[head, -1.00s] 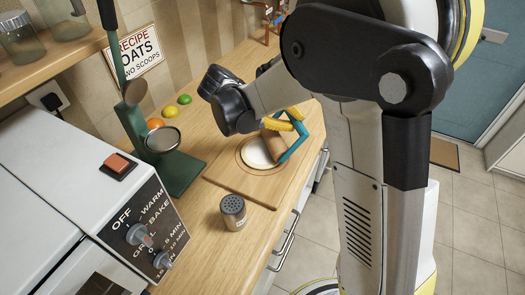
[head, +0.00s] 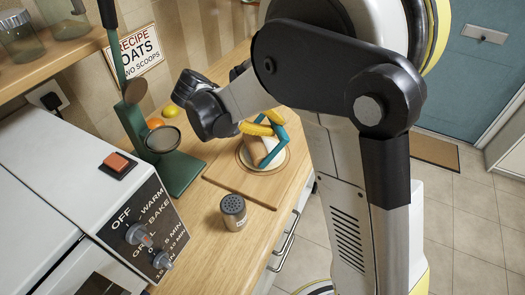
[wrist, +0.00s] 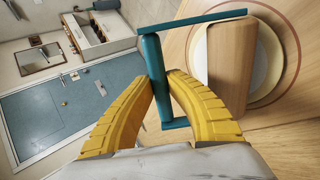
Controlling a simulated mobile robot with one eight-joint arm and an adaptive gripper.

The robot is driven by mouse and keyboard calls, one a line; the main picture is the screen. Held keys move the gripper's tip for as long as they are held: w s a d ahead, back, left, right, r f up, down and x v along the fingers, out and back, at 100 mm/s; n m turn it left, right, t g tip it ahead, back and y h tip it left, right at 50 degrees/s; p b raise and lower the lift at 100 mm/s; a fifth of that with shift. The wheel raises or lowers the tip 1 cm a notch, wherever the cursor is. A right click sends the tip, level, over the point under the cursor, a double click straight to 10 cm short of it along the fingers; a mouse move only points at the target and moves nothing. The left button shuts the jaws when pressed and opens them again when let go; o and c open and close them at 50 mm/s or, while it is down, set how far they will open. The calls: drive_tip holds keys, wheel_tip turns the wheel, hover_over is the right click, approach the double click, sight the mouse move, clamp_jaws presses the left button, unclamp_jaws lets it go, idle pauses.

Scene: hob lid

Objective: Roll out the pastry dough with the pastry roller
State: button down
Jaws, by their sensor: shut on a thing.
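The pastry roller has a teal handle and frame (head: 277,133) and a wooden cylinder (wrist: 230,65). My gripper (wrist: 160,90) has its yellow fingers shut around the teal handle, which also shows in the wrist view (wrist: 153,65). The pale round dough (wrist: 259,58) lies inside a ring marked on the wooden board (head: 240,180). The roller cylinder lies across the dough and hides its middle; pale dough shows on both sides of it. Whether it presses on the dough is hard to tell. In the head view my arm partly covers the roller and fingers.
A green stand with a round pan (head: 163,140) and an orange fruit (head: 155,124) are left of the board. A metal shaker (head: 233,211) stands in front of it. A white oven (head: 90,190) fills the left. The counter edge runs close along the board's right.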

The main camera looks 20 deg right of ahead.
sight(262, 141)
drive_tip(key=shift+a, duration=1.8)
drive_tip(key=d, duration=1)
drive_tip(key=shift+f+b, duration=0.2)
drive_tip(key=shift+b, duration=0.15)
wheel_tip(262, 141, up, 7)
drive_tip(key=p, duration=0.5)
